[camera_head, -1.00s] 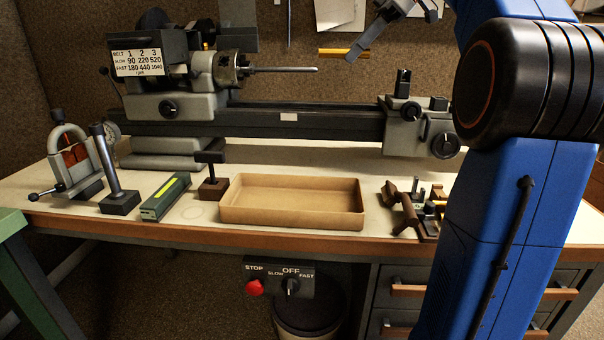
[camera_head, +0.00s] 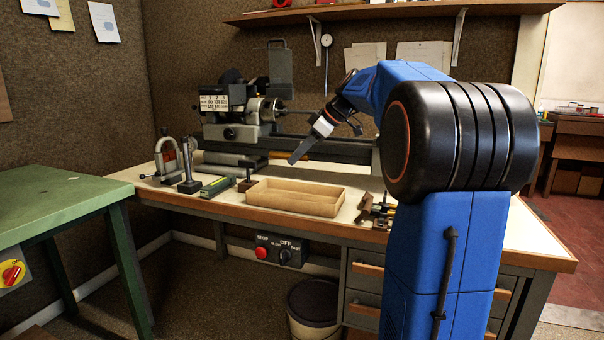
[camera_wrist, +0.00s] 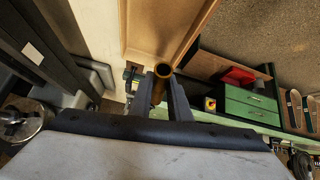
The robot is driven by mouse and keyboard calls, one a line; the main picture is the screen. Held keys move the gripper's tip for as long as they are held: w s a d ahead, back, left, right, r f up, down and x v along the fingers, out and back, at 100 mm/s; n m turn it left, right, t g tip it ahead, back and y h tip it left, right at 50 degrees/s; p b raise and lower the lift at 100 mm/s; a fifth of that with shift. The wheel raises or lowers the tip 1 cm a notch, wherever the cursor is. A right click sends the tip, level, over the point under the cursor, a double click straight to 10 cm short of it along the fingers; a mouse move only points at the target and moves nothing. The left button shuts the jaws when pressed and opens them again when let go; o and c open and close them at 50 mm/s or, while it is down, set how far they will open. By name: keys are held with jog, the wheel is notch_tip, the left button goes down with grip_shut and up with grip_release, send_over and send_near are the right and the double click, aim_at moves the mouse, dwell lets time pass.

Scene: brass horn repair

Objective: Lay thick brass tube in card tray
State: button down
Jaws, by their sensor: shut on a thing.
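The thick brass tube (camera_wrist: 158,82) is gripped between the two fingers of my gripper (camera_wrist: 160,92) in the wrist view, its open round end facing the camera. In the head view, my gripper (camera_head: 300,152) hangs above and behind the card tray (camera_head: 285,204), apart from it. A bit of the tube (camera_head: 279,155) shows beside the fingers there, roughly level; the rest is hidden by them. The tray is a shallow, tan, open box at the front of the bench and looks empty. Part of it also shows in the wrist view (camera_wrist: 130,30).
The lathe (camera_head: 232,125) stands behind the tray. A green box (camera_head: 215,187) and upright tools are left of it. Small brown and brass parts (camera_head: 376,211) lie close to its right. A green table (camera_head: 60,200) stands at the left.

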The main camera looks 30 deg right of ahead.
notch_tip(320, 180, down, 6)
jog(key=w+d+m+h, duration=0.1)
jog(key=d, duration=0.1)
jog(key=shift+d+t, duration=0.35)
jog(key=shift+t, duration=0.05)
send_near(296, 196)
jog(key=shift+s+a+f, duration=0.2)
jog(key=shift+a+f, duration=1.8)
jog(key=shift+f, duration=0.05)
jog(key=c, duration=1.6)
grip_release()
jog(key=shift+c, duration=0.2)
jog(key=shift+o, duration=0.3)
jog(key=shift+f, duration=0.1)
jog(key=shift+o, duration=0.5)
jog(key=shift+s+f, duration=0.1)
